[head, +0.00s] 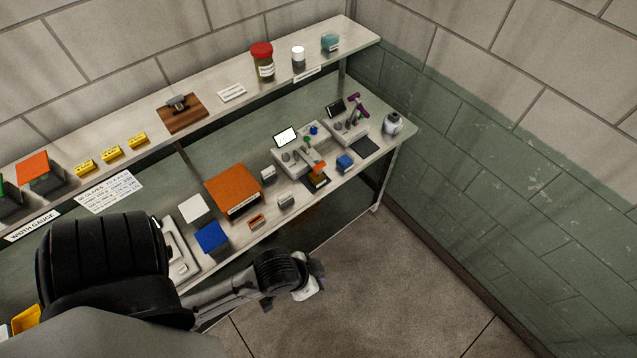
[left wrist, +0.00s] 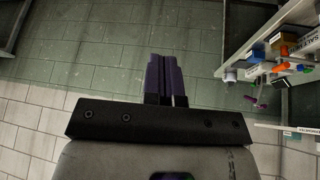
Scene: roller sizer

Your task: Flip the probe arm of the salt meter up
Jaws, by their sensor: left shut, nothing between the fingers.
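Two small bench meters stand at the right end of the lower shelf. The nearer meter (head: 296,157) has a lit white screen, a green part and an orange-tipped probe arm (head: 318,169) lowered at its front over a dark pad. The farther meter (head: 348,126) has a dark screen and a purple-ended arm (head: 356,101) standing up. A partly cut-off label reading "SAL" (left wrist: 308,41) shows near orange parts in the left wrist view. My left gripper (head: 314,274) is shut and empty, in front of the shelf and apart from both meters; its fingers (left wrist: 165,78) show in the wrist view.
A blue cube (head: 344,162) and a white jar (head: 392,123) stand near the meters. An orange box (head: 235,188) and a blue box (head: 211,236) lie left along the shelf. The upper shelf (head: 225,75) overhangs behind. The floor in front is clear.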

